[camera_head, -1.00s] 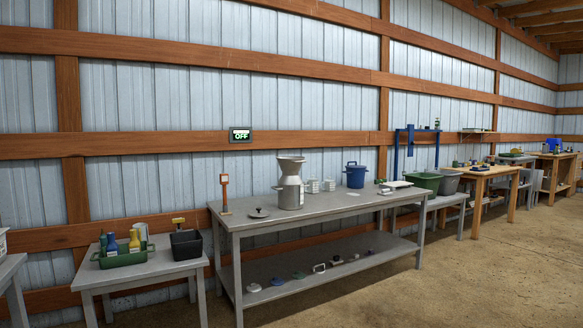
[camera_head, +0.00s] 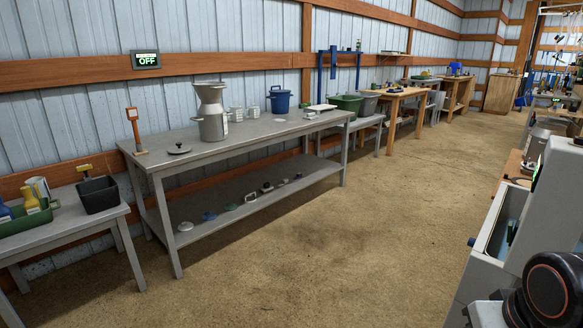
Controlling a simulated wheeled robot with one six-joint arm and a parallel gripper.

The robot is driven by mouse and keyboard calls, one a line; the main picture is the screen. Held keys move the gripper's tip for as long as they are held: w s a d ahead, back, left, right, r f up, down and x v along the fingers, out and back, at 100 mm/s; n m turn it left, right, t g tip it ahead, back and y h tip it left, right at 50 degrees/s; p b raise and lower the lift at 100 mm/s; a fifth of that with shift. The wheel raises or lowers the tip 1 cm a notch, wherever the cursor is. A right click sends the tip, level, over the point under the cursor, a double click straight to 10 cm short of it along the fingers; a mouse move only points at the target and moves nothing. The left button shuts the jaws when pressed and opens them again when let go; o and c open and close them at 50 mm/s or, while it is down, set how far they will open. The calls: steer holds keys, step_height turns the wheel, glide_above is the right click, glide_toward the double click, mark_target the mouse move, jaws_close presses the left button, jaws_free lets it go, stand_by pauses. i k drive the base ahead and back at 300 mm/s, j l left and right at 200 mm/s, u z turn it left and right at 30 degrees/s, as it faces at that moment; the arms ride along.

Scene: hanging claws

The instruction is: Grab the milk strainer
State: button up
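The milk strainer looks to be the wide grey metal funnel (camera_head: 209,91) in the head view. It sits on the mouth of a grey metal milk can (camera_head: 213,126), which stands upright on the long grey table (camera_head: 262,132) along the wall. A flat dark lid (camera_head: 179,149) lies on the table to the left of the can. My gripper is not in view. Only a dark round part of my arm shows at the lower right corner, far from the strainer.
White containers and a blue pot (camera_head: 280,99) stand right of the can. A small table with a black bin (camera_head: 98,194) is at left. The floor (camera_head: 340,240) before the long table is clear. Grey equipment (camera_head: 540,200) stands at right.

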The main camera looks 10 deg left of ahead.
mark_target(205, 90)
steer(key=i+j, duration=0.4)
steer(key=j, duration=0.15)
steer(key=i+j, duration=0.4)
steer(key=j, duration=0.15)
steer(key=i+j, duration=0.4)
steer(key=j, duration=0.15)
steer(key=l+z, duration=0.05)
